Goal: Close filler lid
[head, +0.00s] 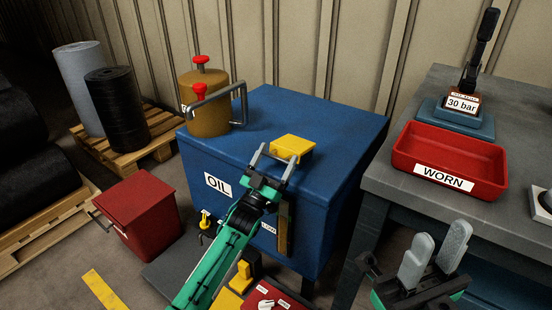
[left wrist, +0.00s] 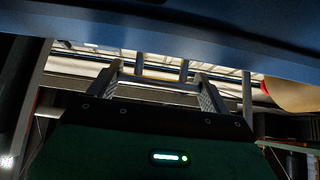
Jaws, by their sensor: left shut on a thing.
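A blue oil tank (head: 335,120) marked OIL stands in the middle of the head view. A tan drum-shaped part (head: 205,118) with red knobs and a grey bent-tube handle (head: 238,92) stands at the back left of its top. A yellow block (head: 297,143) sits near the tank's front edge. I cannot tell which part is the filler lid. My left gripper (head: 276,160) is at the front edge, close beside the yellow block, and shut on a thin grey bar (left wrist: 160,80) seen between its fingers in the left wrist view. My right gripper (head: 435,256) is open and empty, low at the right.
A grey workbench (head: 440,75) at the right carries a red WORN tray (head: 475,163) and a lever on a blue base marked 30 bar (head: 460,118). A red bin (head: 140,212) stands on the floor left of the tank. Rolls on pallets stand further left.

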